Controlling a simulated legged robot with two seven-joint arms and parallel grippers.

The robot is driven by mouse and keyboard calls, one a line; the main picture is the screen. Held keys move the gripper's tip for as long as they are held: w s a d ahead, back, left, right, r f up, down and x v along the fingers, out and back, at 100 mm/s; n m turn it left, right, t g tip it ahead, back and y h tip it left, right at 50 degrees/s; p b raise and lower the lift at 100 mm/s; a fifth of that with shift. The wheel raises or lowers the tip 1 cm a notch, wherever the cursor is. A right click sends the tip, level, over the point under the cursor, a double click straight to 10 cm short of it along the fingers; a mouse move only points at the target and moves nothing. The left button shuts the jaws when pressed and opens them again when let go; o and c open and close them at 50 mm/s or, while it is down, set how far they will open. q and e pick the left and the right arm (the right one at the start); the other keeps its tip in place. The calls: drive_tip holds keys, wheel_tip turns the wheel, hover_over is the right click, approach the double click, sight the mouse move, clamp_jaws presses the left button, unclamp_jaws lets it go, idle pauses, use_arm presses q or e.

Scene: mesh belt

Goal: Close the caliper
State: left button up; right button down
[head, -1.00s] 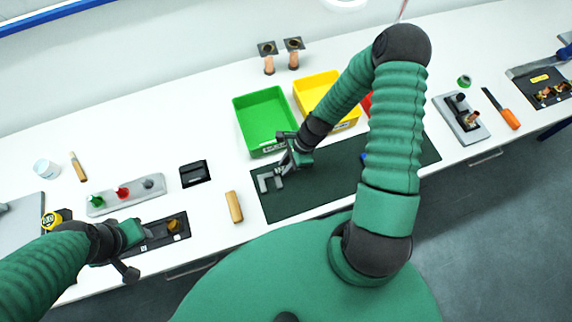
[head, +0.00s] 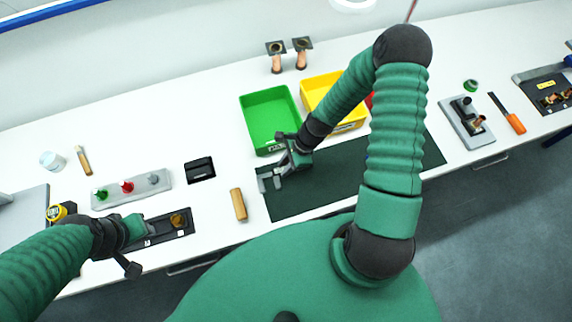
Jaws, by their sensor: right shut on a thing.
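The grey caliper (head: 264,184) lies at the left end of the dark green mat, its jaws toward the left with a small gap between them. My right gripper (head: 284,170) reaches down over the mat and is shut on the caliper; its fingers hide part of the caliper's body. My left gripper (head: 138,240) hangs at the lower left by the black tray, away from the caliper. Its fingers are too unclear to tell open or shut.
The dark mat (head: 330,183) lies before a green bin (head: 250,128) and a yellow bin (head: 345,122). A wooden block (head: 238,205) lies just left of the mat. A black box (head: 200,169), a grey peg holder (head: 112,200) and a black tray (head: 165,229) stand farther left.

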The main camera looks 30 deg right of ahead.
drive_tip(key=shift+a, duration=0.15)
idle(0.5)
drive_tip(key=c, duration=1.4)
unclamp_jaws()
drive_tip(key=shift+c, duration=0.2)
drive_tip(key=shift+o, duration=1.2)
drive_tip(key=b+v, duration=0.1)
drive_tip(key=v, duration=1.5)
drive_tip(key=shift+r+b, duration=0.3)
drive_tip(key=shift+r, duration=0.1)
